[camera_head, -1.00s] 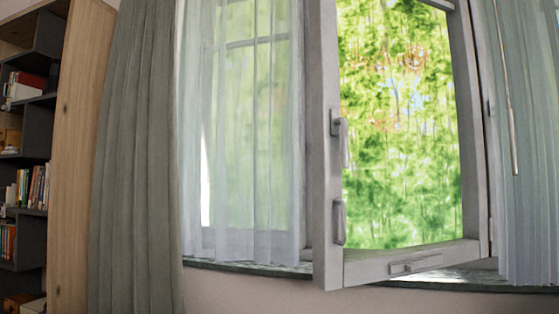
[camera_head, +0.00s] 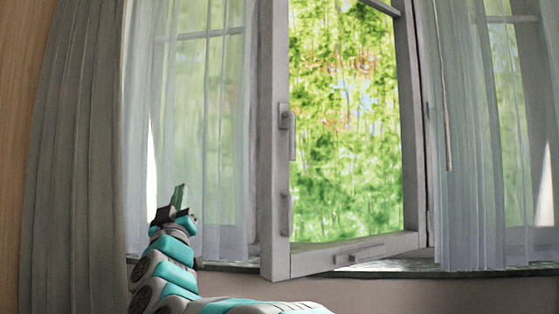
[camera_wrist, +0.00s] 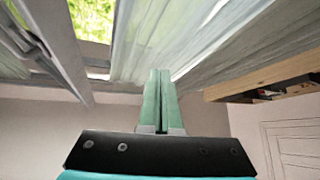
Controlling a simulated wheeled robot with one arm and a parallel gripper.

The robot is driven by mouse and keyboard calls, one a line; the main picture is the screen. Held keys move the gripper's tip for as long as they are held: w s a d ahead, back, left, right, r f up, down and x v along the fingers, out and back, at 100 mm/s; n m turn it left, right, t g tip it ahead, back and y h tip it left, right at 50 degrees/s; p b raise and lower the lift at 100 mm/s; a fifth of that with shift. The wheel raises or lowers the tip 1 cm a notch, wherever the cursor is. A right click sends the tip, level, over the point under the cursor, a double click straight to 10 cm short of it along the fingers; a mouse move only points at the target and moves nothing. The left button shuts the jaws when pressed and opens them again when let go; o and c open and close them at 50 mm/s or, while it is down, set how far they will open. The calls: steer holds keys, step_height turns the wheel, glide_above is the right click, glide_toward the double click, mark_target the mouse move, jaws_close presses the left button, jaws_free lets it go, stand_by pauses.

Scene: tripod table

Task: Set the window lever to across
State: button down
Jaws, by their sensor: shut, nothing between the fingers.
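The window sash (camera_head: 270,140) stands swung open into the room. An upper grey lever (camera_head: 289,132) on its left upright hangs down, along the frame. A second grey fitting (camera_head: 287,214) sits lower on the same upright. My gripper (camera_head: 181,196) is raised to the left of the sash, in front of the sheer curtain, apart from both fittings. In the wrist view its green fingers (camera_wrist: 160,98) are pressed together with nothing between them.
A sheer curtain (camera_head: 200,110) and a heavy grey curtain (camera_head: 75,150) hang left of the sash. Another sheer curtain (camera_head: 460,150) hangs at right. A grey fitting (camera_head: 358,256) is on the sash's bottom rail. The dark sill (camera_head: 400,267) runs below.

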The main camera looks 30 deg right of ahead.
mark_target(290, 141)
steer(key=s+d+r+m+g+h, duration=0.1)
steer(key=s+d+m+g+h, duration=0.3)
steer(key=m+g+h, duration=0.4)
steer(key=s+d+r+m+g+h, duration=0.2)
steer(key=s+d+m+g+h, duration=0.2)
steer(key=d+m+g+h, duration=0.3)
steer(key=m+g+h, duration=0.2)
steer(key=h, duration=0.3)
steer(key=shift+s, duration=0.3)
steer(key=shift+r, duration=0.15)
steer(key=shift+w+d+f+x, duration=0.1)
steer(key=shift+d+f+x, duration=0.25)
steer(key=shift+x, duration=1.8)
steer(key=shift+w+d+f+x, duration=0.1)
steer(key=shift+d+f+x, duration=0.25)
steer(key=shift+x, duration=1.75)
steer(key=shift+w+d+f+x, duration=0.1)
steer(key=shift+d+f+x, duration=0.2)
steer(key=shift+x, duration=1.85)
steer(key=shift+f, duration=0.2)
